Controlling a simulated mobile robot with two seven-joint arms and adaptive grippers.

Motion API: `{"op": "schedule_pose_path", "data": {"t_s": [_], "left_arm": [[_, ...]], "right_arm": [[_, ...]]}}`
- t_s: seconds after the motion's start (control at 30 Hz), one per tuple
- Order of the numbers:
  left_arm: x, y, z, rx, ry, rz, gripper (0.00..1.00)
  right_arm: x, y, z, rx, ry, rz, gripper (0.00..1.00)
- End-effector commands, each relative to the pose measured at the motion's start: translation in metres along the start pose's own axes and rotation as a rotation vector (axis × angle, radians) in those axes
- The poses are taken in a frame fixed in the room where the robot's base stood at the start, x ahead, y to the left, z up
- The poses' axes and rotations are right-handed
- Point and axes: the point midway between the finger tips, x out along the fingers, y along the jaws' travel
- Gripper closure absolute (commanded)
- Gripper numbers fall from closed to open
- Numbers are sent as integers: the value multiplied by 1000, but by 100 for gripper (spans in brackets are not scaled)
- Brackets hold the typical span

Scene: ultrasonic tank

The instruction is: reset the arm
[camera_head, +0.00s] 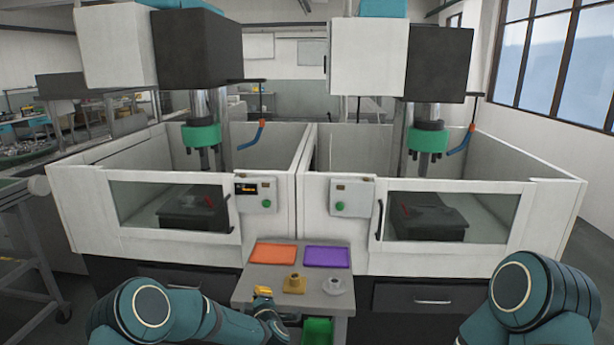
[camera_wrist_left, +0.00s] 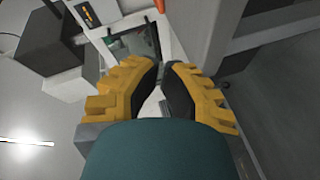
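My left arm (camera_head: 165,315) comes in low at the left of the head view. Its yellow left gripper (camera_head: 263,291) shows small near the front left of the small grey table (camera_head: 262,277). In the left wrist view the left gripper (camera_wrist_left: 164,65) has two yellow fingers with black pads. A narrow gap shows between the pads, with nothing held in it. My right arm (camera_head: 540,300) shows at the lower right, bent; its gripper is out of view.
The table bears an orange tray (camera_head: 273,254), a purple tray (camera_head: 326,257), a yellow part (camera_head: 294,284) and a grey part (camera_head: 334,286). A green bin (camera_head: 318,331) sits below. Two white machine enclosures stand behind, with control boxes (camera_head: 256,194) (camera_head: 351,196) and door handles.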

Motion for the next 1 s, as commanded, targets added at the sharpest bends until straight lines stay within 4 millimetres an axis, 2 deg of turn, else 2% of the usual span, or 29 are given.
{"op": "schedule_pose_path", "data": {"t_s": [0.03,0.1,0.2,0.33,0.5,0.6,0.73,0.83,1.0], "left_arm": [[-12,-24,14,77,-89,-24,100],[-35,-56,32,196,-228,-65,100],[-76,-108,51,365,-434,-127,100],[-139,-171,61,553,-689,-206,100],[-229,-240,54,741,-996,-300,100],[-275,-267,45,812,-1143,-342,100],[-316,-286,34,865,-1270,-375,100],[-331,-292,30,883,-1319,-386,100],[-336,-293,28,888,-1333,-389,100]], "right_arm": [[9,4,2,-1,-2,0,53],[17,6,3,-2,-3,0,53],[28,11,5,-4,-5,-1,53],[41,15,7,-6,-6,-1,53],[55,21,9,-9,-8,-2,53],[61,23,10,-10,-9,-2,53],[65,24,11,-11,-10,-2,53],[66,25,11,-11,-10,-2,53],[66,25,11,-12,-10,-2,53]]}}
